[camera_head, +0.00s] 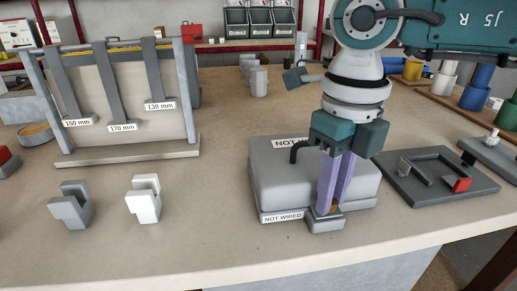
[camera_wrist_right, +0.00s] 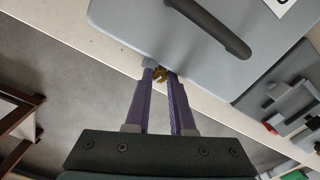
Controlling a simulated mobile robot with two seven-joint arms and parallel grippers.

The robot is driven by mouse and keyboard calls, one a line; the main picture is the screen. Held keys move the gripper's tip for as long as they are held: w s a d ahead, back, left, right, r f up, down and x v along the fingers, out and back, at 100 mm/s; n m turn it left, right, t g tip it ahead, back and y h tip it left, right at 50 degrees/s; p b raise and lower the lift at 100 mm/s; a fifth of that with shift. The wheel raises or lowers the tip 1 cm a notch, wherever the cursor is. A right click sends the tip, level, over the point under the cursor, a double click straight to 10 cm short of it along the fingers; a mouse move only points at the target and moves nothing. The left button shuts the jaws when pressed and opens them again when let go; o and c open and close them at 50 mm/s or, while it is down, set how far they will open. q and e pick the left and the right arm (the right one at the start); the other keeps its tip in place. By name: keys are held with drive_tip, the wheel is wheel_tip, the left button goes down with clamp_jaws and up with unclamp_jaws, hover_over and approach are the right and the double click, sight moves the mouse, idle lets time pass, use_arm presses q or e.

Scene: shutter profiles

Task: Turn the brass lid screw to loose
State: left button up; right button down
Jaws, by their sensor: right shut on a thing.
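The grey box (camera_head: 265,183) stands near the front edge of the bench, with a black handle on top and a "NOT WIRED" label on its front. The brass lid screw (camera_wrist_right: 160,75) sits at a small grey block on the box's front side. My right gripper (camera_head: 331,206) points down over this block, its purple fingers shut on the screw. In the right wrist view the brass shows between the fingertips; the fingers hide part of it, and I cannot tell its turn position. My left gripper is not in view.
A dark fixture plate (camera_head: 440,203) with a red block lies close to the right of the box. A white profile piece (camera_head: 143,203) and a grey one (camera_head: 70,210) stand at left. Behind them is a rack with length labels (camera_head: 125,155). The bench between is clear.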

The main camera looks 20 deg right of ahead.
drive_tip(key=c, duration=0.8)
unclamp_jaws()
drive_tip(key=shift+o, duration=0.2)
